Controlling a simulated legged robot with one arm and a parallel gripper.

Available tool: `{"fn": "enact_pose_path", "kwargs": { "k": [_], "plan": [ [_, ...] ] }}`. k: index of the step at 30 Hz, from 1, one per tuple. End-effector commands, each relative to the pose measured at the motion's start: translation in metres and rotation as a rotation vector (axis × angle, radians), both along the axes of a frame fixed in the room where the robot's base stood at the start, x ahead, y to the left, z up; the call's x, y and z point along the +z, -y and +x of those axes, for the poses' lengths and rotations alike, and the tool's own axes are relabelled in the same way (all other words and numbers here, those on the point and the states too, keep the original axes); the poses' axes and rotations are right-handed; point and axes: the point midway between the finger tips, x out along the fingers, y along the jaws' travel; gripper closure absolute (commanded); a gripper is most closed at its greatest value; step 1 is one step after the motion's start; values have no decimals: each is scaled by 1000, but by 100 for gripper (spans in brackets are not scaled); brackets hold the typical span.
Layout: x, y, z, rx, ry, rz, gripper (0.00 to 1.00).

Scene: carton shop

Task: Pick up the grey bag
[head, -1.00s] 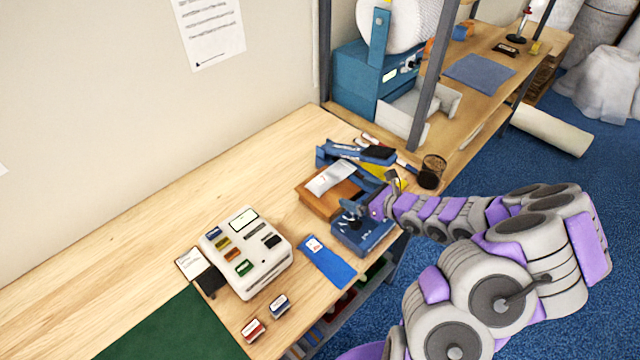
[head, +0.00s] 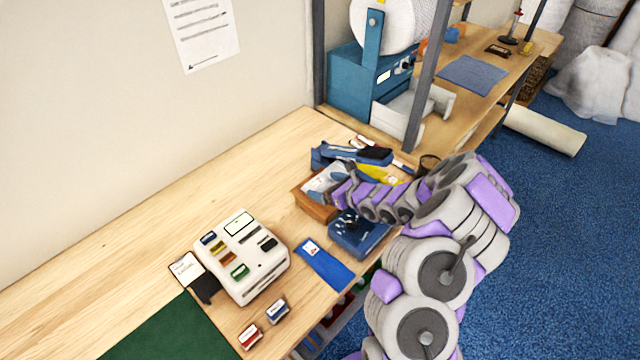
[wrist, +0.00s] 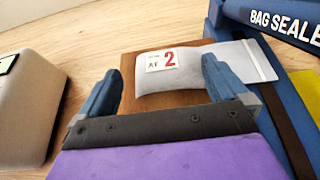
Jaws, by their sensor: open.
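The grey bag (wrist: 180,72) is pale and pillow-shaped, with a white label reading "2" in red. It lies on a brown wooden block or tray (wrist: 132,68), which also shows in the head view (head: 312,203). In the head view the bag (head: 322,178) is partly hidden by my arm. My gripper (wrist: 160,84) is open, with one blue fingertip left of the bag's labelled part and the other over or close to its right part. Whether either finger touches the bag cannot be told.
A blue bag sealer (wrist: 285,22) stands close on the right in the wrist view. A blue box (head: 355,236) sits in front of the tray. A white device (head: 245,258) and a blue pouch (head: 325,264) lie nearer. The table's back left is clear.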

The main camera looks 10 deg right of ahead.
Motion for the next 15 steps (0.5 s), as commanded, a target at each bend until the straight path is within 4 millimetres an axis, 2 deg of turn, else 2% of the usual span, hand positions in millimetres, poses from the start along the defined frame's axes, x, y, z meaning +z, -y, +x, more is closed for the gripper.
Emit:
{"fn": "enact_pose_path", "kwargs": {
  "k": [15],
  "plan": [
    [-16,-24,43,1,0,0,0]
  ]
}}
